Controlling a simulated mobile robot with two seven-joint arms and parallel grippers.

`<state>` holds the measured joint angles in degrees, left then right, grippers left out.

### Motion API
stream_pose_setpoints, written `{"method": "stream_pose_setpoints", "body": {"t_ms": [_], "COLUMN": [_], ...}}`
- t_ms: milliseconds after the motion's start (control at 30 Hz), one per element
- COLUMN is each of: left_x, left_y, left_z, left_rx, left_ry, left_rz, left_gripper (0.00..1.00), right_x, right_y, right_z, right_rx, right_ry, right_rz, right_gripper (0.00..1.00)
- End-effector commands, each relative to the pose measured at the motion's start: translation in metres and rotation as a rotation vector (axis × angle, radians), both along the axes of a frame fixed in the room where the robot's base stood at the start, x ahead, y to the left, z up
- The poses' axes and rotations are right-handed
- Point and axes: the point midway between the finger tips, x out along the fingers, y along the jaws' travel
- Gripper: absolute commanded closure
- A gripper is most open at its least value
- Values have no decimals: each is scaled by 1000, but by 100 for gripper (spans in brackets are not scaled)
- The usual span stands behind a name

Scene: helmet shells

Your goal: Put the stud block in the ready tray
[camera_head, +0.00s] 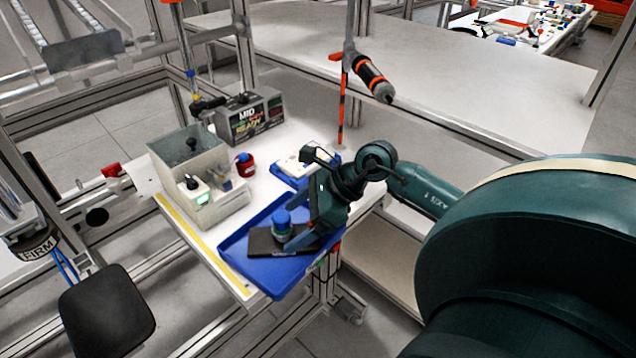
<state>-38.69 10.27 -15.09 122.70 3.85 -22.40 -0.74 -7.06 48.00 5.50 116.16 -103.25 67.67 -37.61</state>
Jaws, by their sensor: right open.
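A large blue tray (237,252) lies at the front edge of the white table; I take it as the ready tray, though no label on it is readable. In it lies a dark flat plate (262,243) with an upright blue knob-like piece (282,217) on it. This looks like the stud block, but I cannot tell for certain. My right gripper (293,238) is open, pointing down over the tray, right beside the blue piece. Its fingers hide part of the plate, so contact is unclear. My left gripper is out of view.
An orange-banded tool (373,78) hangs above right.

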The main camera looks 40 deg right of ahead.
Motion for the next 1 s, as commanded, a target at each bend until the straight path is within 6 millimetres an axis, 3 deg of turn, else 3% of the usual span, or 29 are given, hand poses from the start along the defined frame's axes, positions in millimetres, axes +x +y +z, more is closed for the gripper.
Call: {"method": "stream_pose_setpoints", "body": {"t_ms": [233, 400, 1000], "left_x": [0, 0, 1], "left_y": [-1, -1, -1], "left_z": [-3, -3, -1], "left_rx": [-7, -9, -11], "left_ry": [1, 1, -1], "left_rz": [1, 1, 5], "left_gripper": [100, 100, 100], "right_x": [-24, -31, -34], "right_y": [-29, -39, -43], "right_z": [36, 50, 56], "right_rx": [-4, 0, 0], "right_ry": [1, 1, 1], "right_rz": [3, 1, 2], "right_gripper": [14, 14, 14]}}
